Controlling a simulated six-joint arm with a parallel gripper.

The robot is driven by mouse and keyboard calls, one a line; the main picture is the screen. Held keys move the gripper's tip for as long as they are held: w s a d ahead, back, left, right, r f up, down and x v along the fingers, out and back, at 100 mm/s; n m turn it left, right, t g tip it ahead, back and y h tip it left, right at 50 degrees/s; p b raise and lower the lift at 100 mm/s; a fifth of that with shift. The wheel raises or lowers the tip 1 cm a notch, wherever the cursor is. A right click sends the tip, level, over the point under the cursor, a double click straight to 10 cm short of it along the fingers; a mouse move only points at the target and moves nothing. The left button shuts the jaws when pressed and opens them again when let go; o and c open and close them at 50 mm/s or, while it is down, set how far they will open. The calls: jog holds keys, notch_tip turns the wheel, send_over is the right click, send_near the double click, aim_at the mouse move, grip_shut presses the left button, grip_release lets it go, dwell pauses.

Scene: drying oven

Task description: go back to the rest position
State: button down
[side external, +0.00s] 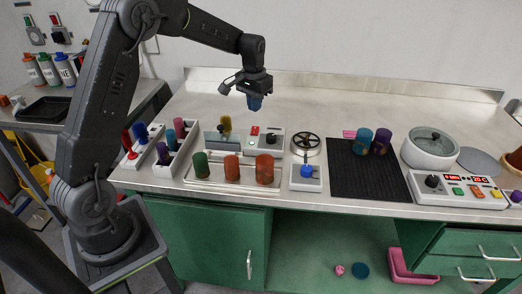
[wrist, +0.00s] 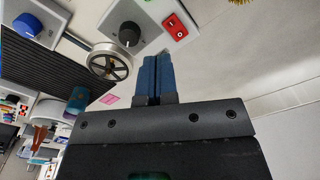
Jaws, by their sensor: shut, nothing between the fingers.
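My gripper (side external: 254,102) hangs above the back of the steel counter, over its bare rear strip and behind the box with the red switch. Its blue fingers point down and are closed together with nothing between them. In the wrist view the shut blue fingers (wrist: 158,75) show side by side, clear of everything. My arm reaches up and over from the left.
Below and in front stand a switch box (side external: 263,141), a handwheel (side external: 306,143), a blue-knob box (side external: 306,177) and a tray (side external: 217,184) of coloured cylinders. Two cups stand on a black mat (side external: 365,182). A round white oven (side external: 430,150) is at right. The rear counter is clear.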

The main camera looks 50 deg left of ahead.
jog(key=s+d+r+m+t, duration=0.1)
jog(key=s+d+r+t, duration=0.2)
jog(key=s+d+r, duration=0.85)
jog(key=s+d+m+t, duration=0.1)
jog(key=s+d, duration=0.2)
jog(key=s, duration=0.5)
jog(key=s+d+t, duration=0.1)
jog(key=s+d, duration=0.2)
jog(key=s, duration=0.5)
jog(key=shift+d+m, duration=0.2)
jog(key=shift+m, duration=0.2)
